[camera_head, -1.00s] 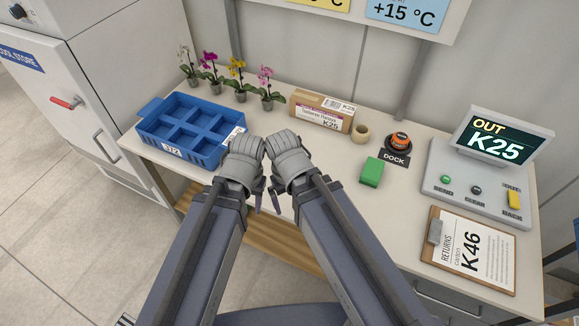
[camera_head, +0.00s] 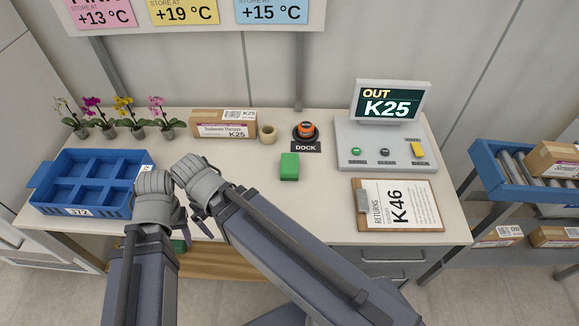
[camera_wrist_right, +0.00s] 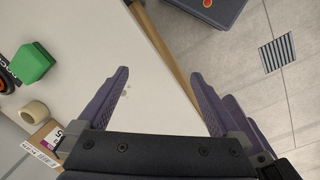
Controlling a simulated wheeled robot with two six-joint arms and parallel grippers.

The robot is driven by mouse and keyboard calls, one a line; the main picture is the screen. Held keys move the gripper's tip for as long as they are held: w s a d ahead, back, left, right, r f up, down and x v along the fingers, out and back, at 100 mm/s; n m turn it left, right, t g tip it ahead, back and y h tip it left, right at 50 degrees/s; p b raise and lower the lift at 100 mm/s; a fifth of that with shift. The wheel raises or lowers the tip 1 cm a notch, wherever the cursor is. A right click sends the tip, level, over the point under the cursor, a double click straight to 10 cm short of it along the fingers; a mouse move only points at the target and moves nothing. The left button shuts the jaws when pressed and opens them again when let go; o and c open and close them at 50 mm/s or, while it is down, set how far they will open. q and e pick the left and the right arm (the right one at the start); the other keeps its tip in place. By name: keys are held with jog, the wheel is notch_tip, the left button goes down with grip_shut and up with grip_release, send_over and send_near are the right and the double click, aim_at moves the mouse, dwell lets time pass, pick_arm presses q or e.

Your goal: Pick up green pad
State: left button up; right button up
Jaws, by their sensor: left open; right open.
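The green pad (camera_head: 289,167) lies on the bench, in front of the black DOCK label. It also shows at the upper left of the right wrist view (camera_wrist_right: 32,63). My right gripper (camera_wrist_right: 160,73) is open and empty, with its fingers over the bench's edge and the pad outside them, to the left in the wrist view. In the head view my left gripper (camera_head: 182,222) and my right gripper (camera_head: 203,225) are side by side near the bench's front edge, left of the pad. The left gripper is open; its fingers are partly hidden by its own wrist.
A blue crate (camera_head: 148,168) stands left, with potted orchids behind. A carton (camera_head: 222,137), a tan ring (camera_head: 267,135) and an orange-topped dock (camera_head: 305,130) stand behind the pad. A console (camera_head: 381,145) and clipboard (camera_head: 357,195) are to the right. Bench before the pad is clear.

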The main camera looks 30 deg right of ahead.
jog(key=m+y+b, duration=0.1)
jog(key=m+b, duration=0.3)
jog(key=m, duration=0.6)
send_over(290, 162)
notch_tip(290, 162, down, 4)
jog(key=shift+a+f, duration=0.1)
jog(key=shift+f, duration=0.1)
jog(key=shift+f+b, duration=1.3)
jog(key=shift+b, duration=0.15)
jog(key=shift+f, duration=0.15)
notch_tip(290, 162, down, 5)
jog(key=b, duration=0.5)
